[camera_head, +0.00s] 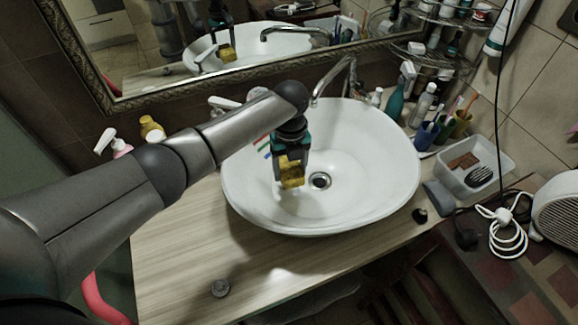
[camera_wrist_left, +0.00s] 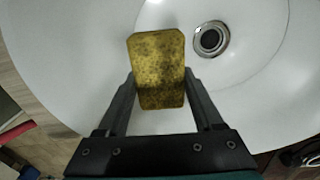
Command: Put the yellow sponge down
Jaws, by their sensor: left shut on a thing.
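The yellow sponge (camera_head: 291,174) is in my left gripper (camera_head: 289,160), inside the outline of the white basin (camera_head: 390,180). In the left wrist view the sponge (camera_wrist_left: 157,62) sits between the two fingers of the left gripper (camera_wrist_left: 158,92), with its spotted face toward the camera. The fingers are shut on its sides. The basin (camera_wrist_left: 262,95) lies behind it, with the drain (camera_wrist_left: 210,39) to the right of the sponge. I cannot tell whether the sponge touches the basin floor. My right gripper is not in view.
The wooden counter (camera_head: 175,250) has bare room left of and in front of the basin. A metal faucet (camera_head: 335,78) stands behind the basin. Bottles and cups (camera_head: 425,130) crowd its right side, near a white tray (camera_head: 478,168). A mirror (camera_head: 240,55) hangs behind.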

